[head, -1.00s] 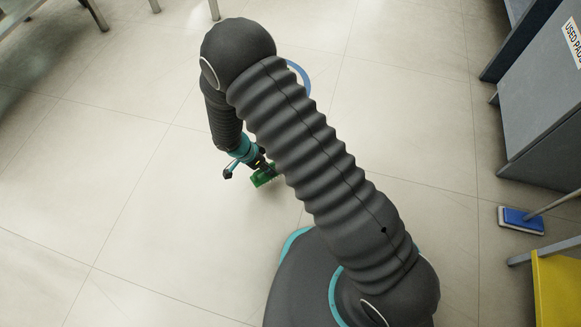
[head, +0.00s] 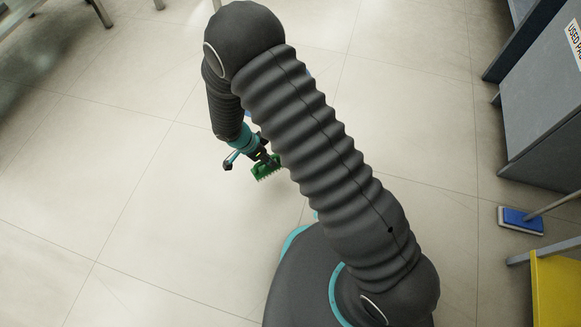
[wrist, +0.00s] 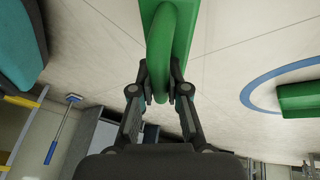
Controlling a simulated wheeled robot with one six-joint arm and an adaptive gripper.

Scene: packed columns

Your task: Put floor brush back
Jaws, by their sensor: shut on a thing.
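The green floor brush (head: 267,168) hangs from my gripper (head: 264,156) above the pale tiled floor, with its toothed lower edge showing in the head view. In the wrist view my gripper (wrist: 160,95) is shut on the brush's rounded green handle, with one finger on each side. The green brush body (wrist: 180,40) extends past the fingers at the top of that view. The arm hides part of the surroundings in the head view.
A blue ring (wrist: 262,84) lies on the floor, with a second green block (wrist: 298,99) inside it. A grey cabinet (head: 540,100), a blue pad on a pole (head: 520,219) and a yellow item (head: 555,288) stand at right.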

